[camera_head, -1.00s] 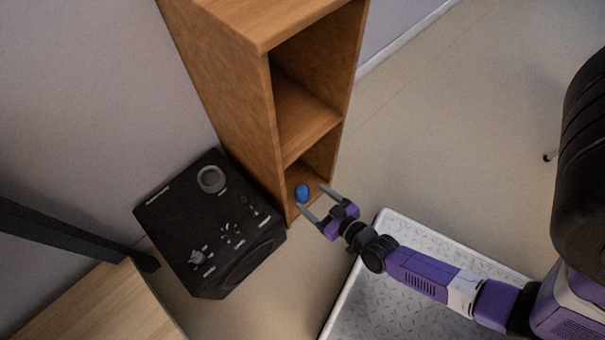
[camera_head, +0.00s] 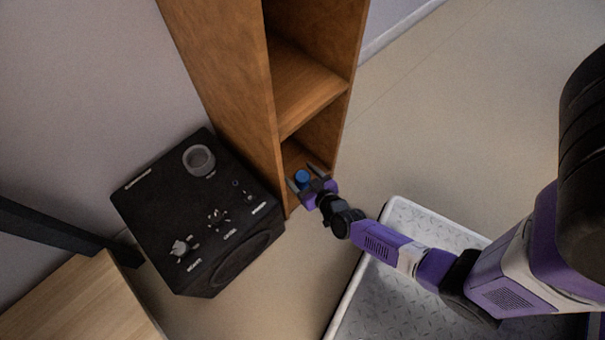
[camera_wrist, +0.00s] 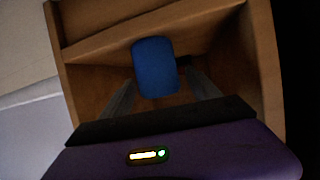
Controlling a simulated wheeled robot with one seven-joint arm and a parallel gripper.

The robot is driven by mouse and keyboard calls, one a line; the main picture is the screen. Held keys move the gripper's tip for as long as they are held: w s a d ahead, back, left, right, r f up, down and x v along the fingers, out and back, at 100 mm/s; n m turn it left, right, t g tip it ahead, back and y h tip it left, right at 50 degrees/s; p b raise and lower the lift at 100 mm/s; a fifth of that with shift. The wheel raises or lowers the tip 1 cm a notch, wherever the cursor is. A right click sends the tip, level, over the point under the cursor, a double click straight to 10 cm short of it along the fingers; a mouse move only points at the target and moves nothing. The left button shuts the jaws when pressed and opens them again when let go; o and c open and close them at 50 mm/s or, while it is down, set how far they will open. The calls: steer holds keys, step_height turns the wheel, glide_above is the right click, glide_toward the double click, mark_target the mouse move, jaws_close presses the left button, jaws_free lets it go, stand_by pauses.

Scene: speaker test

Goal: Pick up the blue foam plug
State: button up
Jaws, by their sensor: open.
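The blue foam plug (camera_head: 302,177) is in the lowest compartment of the wooden shelf (camera_head: 215,85). In the wrist view the plug (camera_wrist: 155,67) shows as a rounded blue block, upright and slightly tilted in the picture. My gripper (camera_head: 306,175) is open at the mouth of that compartment, with one finger on each side of the plug. In the wrist view the fingers of my gripper (camera_wrist: 160,95) are spread, and the plug shows between and beyond their tips. I cannot tell whether either finger touches it.
A black speaker box (camera_head: 200,215) with knobs stands close to the left of the shelf. A wooden surface (camera_head: 85,300) is at the lower left. A grey textured platform with a white rim (camera_head: 385,290) lies under my arm. Open floor (camera_head: 450,130) is to the right.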

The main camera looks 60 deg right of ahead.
steer(key=shift+b+x, duration=0.3)
steer(key=shift+x, duration=0.7)
steer(key=c, duration=1.4)
steer(key=shift+r, duration=0.2)
step_height(320, 180, up, 20)
steer(key=p, duration=1.4)
steer(key=shift+f, duration=0.15)
